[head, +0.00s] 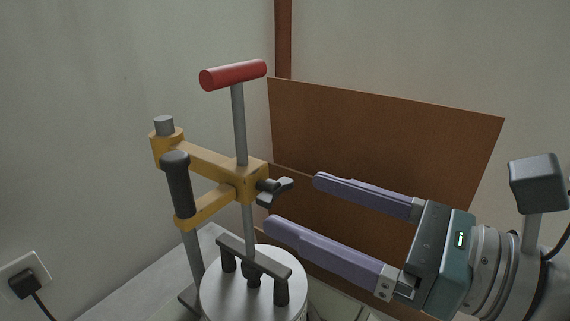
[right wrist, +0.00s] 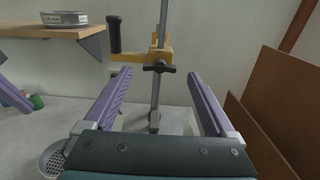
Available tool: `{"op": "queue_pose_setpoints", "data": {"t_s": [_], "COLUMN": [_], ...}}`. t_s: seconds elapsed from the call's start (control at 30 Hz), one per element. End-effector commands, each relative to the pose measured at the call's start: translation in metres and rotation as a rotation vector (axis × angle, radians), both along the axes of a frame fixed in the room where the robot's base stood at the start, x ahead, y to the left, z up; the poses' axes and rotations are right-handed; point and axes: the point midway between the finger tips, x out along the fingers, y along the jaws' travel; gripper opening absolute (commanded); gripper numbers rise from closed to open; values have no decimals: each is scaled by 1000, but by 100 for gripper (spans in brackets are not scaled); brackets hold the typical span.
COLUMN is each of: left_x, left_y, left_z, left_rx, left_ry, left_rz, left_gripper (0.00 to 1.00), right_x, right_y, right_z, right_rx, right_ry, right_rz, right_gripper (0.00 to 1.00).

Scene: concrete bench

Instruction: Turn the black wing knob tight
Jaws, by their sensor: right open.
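The black wing knob (head: 274,191) sticks out from the right side of the yellow clamp block (head: 247,181) on a steel rod. In the right wrist view the wing knob (right wrist: 160,67) sits between my fingertips, with its wings roughly level. My right gripper (head: 294,204) is open and empty, its two purple fingers pointing at the knob. The fingertips flank the knob with a gap and do not appear to touch it. In the right wrist view a purple piece (right wrist: 14,96) at the left edge looks like a finger of my left gripper; the rest is hidden.
A red T-handle (head: 233,75) tops the rod, and a black grip (head: 176,184) stands left of it. A brown board (head: 390,135) stands behind my right gripper. A wooden shelf (right wrist: 45,31) holds a round tin (right wrist: 64,18).

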Motion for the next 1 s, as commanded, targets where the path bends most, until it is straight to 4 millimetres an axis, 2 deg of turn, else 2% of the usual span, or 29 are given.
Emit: {"op": "queue_pose_setpoints", "data": {"t_s": [0.03, 0.2, 0.53, 1.0], "left_x": [0, 0, 0, 0], "left_y": [0, 0, -1, -2], "left_z": [5, 8, 8, 8], "left_rx": [0, 0, -1, -6], "left_ry": [0, -1, -1, 0], "left_rz": [0, 0, 1, 3], "left_gripper": [0, 0, 0, 0], "right_x": [5, 16, 19, 19], "right_y": [8, 23, 27, 26], "right_z": [4, 1, 0, 0], "right_rx": [4, 3, 1, 2], "right_ry": [1, 0, 0, 1], "right_rz": [2, 1, 1, 0], "right_gripper": [90, 90, 90, 38]}}
